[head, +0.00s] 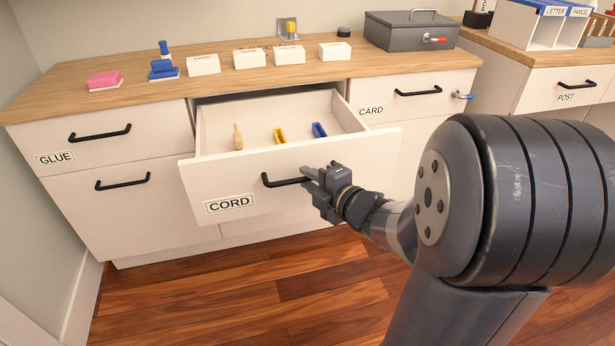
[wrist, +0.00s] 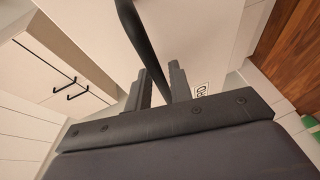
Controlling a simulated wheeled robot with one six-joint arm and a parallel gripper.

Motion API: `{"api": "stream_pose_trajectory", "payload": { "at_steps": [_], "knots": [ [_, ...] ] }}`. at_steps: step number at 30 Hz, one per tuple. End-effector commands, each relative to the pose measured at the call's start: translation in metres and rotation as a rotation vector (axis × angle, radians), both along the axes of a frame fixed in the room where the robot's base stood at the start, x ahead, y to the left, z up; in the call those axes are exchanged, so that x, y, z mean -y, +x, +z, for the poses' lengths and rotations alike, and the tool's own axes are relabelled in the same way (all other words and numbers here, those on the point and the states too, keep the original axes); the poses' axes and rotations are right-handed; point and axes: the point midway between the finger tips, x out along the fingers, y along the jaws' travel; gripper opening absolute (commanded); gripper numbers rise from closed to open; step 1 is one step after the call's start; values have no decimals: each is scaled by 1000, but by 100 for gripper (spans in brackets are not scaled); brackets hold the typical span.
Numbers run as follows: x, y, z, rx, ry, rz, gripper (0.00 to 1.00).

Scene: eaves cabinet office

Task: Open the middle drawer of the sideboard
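The sideboard's middle drawer (head: 258,190), labelled CORD, is pulled well out, and its inside shows in the head view. A wooden peg-like item (head: 238,137), a yellow item (head: 280,135) and a blue item (head: 319,130) lie in it. Its dark bar handle (head: 283,182) is on the front panel; the right end is hidden behind my gripper. My gripper (head: 308,173) is at that handle. In the wrist view the handle (wrist: 132,28) runs between the two fingers of my gripper (wrist: 161,82), which look closed on it.
The GLUE drawer (head: 100,145) on the left and CARD drawer (head: 418,100) on the right are shut. The wooden top (head: 115,75) bears a pink pad, a blue stamp, white boxes and a grey cash box (head: 411,30). The wooden floor (head: 240,290) in front is clear.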

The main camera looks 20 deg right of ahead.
Motion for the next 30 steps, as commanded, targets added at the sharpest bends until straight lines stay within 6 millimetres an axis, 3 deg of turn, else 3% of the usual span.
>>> {"api": "stream_pose_trajectory", "payload": {
  "at_steps": [9, 15, 30],
  "knots": [
    [23, -51, 13, 0, 1, -6, 21],
    [32, -74, 17, -1, 1, -4, 21],
    [36, -88, 18, 0, 1, 0, 21]
  ]
}}
